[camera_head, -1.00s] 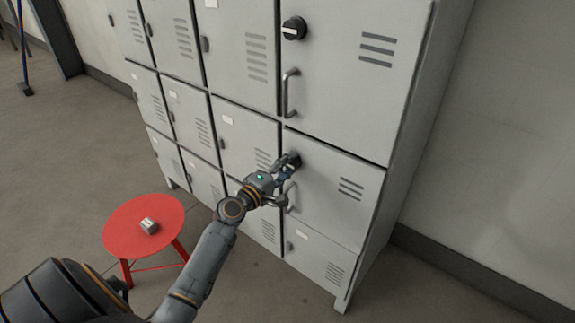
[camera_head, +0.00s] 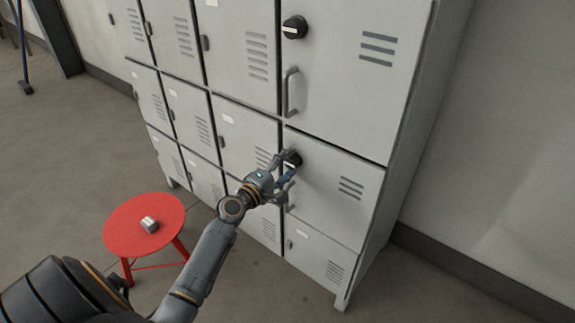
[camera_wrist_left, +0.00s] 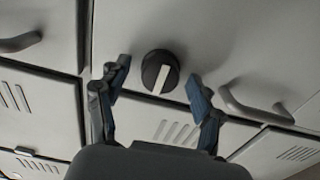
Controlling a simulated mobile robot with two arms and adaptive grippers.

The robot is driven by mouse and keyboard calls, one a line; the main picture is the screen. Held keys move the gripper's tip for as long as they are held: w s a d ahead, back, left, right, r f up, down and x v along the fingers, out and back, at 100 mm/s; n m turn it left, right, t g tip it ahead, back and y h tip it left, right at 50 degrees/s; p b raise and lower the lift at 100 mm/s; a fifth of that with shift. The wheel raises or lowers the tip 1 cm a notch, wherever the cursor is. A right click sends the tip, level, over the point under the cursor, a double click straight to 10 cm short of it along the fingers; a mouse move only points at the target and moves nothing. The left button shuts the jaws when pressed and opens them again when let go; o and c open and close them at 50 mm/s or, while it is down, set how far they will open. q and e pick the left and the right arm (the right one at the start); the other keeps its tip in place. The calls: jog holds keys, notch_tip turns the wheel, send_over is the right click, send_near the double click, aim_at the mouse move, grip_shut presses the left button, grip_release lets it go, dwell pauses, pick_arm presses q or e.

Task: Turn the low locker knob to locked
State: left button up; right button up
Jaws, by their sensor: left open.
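The low locker knob (camera_head: 292,159) is a round black knob with a white pointer bar, on the lower locker door at the right. In the left wrist view the knob (camera_wrist_left: 160,73) shows whole, its bar nearly upright and slightly tilted. My left gripper (camera_head: 286,168) is open in front of it. In the left wrist view its fingertips (camera_wrist_left: 158,77) stand on either side of the knob, with gaps on both sides, and nothing is between them in grip. The right gripper is not in view.
A door handle (camera_wrist_left: 250,108) is close to the right finger. A similar upper knob (camera_head: 294,27) and upper handle (camera_head: 290,92) are above. A red stool (camera_head: 118,223) with a small grey block (camera_head: 150,225) stands left of my arm.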

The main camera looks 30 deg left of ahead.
pick_arm(q)
jog(key=shift+s, duration=0.15)
jog(key=s, duration=1.1)
jog(key=shift+s+a, duration=0.35)
jog(key=shift+a, duration=0.1)
